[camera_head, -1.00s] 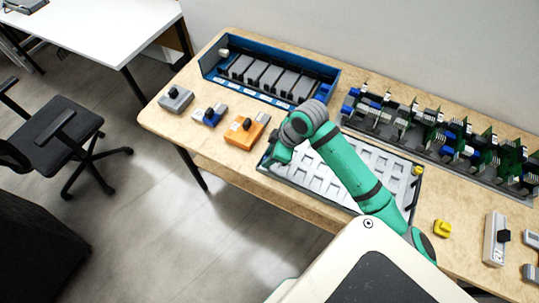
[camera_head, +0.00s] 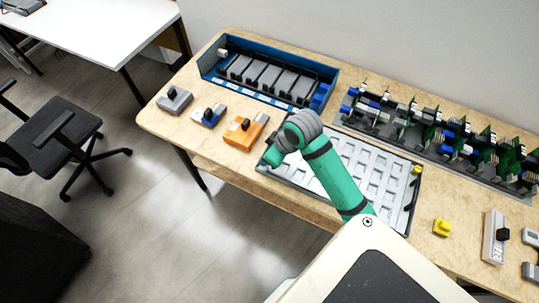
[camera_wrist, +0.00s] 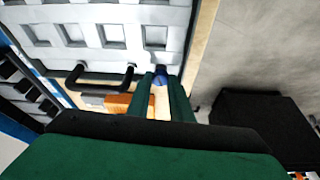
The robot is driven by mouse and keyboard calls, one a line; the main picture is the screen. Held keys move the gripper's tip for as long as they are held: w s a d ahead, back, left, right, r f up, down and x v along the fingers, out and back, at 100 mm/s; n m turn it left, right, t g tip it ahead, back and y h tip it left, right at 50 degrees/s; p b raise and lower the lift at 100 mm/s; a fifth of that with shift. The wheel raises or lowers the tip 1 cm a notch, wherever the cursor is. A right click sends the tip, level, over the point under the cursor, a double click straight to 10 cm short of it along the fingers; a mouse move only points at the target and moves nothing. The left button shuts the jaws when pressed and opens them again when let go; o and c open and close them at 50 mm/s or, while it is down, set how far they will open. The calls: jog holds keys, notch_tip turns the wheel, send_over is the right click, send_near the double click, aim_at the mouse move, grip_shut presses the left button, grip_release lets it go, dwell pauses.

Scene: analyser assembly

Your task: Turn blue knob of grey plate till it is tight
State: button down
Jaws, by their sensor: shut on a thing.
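The grey plate (camera_head: 345,170) lies on the wooden table, with rows of square recesses and a black handle at each end. It also shows at the top of the wrist view (camera_wrist: 120,60), with a black handle (camera_wrist: 100,75) near its edge. The blue knob (camera_wrist: 159,74) sits at the plate's corner. My gripper (camera_wrist: 161,80) is shut on the blue knob, its two green fingers on either side of it. In the head view the knob and fingertips are hidden behind my arm.
An orange block (camera_head: 243,132) with a black knob stands close left of the plate. Blue-grey (camera_head: 209,116) and grey (camera_head: 174,100) blocks stand further left. A blue tray (camera_head: 212,72) and a circuit board rack (camera_head: 440,150) are behind. A yellow piece (camera_head: 442,228) lies right.

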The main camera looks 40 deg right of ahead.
jog(key=shift+w+a+m+h, duration=0.15)
jog(key=shift+m+h, duration=0.25)
jog(key=shift+m, duration=1.2)
jog(key=shift+h, duration=0.3)
jog(key=c, duration=1.8)
grip_release()
jog(key=shift+s, duration=0.2)
jog(key=shift+c, duration=0.2)
jog(key=shift+r, duration=0.1)
jog(key=v, duration=1)
jog(key=shift+s+r, duration=0.2)
jog(key=shift+r, duration=0.05)
jog(key=shift+w, duration=0.1)
